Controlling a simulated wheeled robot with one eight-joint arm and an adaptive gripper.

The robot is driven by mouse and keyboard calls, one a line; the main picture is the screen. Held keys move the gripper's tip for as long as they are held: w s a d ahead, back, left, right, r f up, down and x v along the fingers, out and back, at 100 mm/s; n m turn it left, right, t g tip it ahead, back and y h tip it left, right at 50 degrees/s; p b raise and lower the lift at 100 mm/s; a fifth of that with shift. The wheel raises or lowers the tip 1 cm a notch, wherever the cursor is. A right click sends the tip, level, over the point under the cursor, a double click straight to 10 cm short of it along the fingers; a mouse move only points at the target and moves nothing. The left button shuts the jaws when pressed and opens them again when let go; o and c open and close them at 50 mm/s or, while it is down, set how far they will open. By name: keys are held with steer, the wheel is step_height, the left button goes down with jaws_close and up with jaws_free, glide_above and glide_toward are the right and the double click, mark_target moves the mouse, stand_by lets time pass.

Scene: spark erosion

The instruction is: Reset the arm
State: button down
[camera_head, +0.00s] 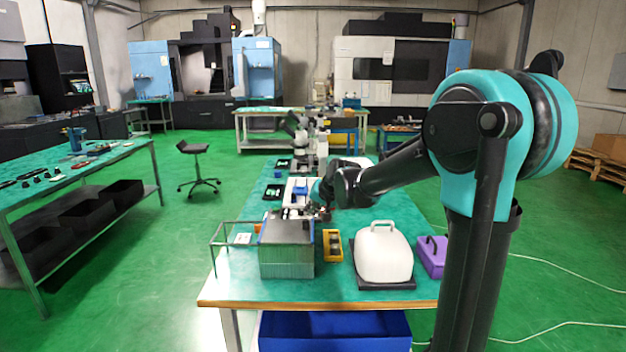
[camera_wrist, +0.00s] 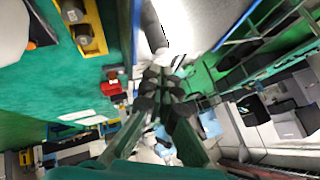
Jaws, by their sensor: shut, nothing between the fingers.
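My arm reaches from the right of the head view over the long green-topped table (camera_head: 345,302). My gripper (camera_head: 320,212) is small and partly hidden there, just above and behind the grey metal box (camera_head: 287,262) at the table's near left. In the wrist view my gripper (camera_wrist: 166,72) shows its dark fingers close together, with nothing between them. A pale grey surface lies beyond the fingertips in that view. I cannot tell the exact gap between the fingers and the box.
A yellow bin (camera_head: 333,246), a white handled case (camera_head: 384,255) and a purple box (camera_head: 432,257) stand right of the metal box. Microscopes (camera_head: 307,145) stand farther back. A thin frame rises at the left edge. Green floor is open left, around a stool (camera_head: 199,168).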

steer(key=s+d+f+n+h, duration=0.1)
steer(key=s+d+f+h, duration=0.1)
steer(key=s+d+f, duration=0.35)
steer(key=s+d+f+h, duration=0.1)
steer(key=s+d+f, duration=0.1)
steer(key=s+d, duration=0.65)
steer(key=s+d+f+n+h, duration=0.1)
steer(key=s+d+f+h, duration=0.15)
steer(key=s+d, duration=0.4)
steer(key=s+f+g, duration=0.3)
steer(key=s+f, duration=0.4)
steer(key=s, duration=0.5)
steer(key=shift+s+a+f+y, duration=0.3)
steer(key=shift+a+f+y, duration=0.05)
steer(key=shift+y, duration=0.1)
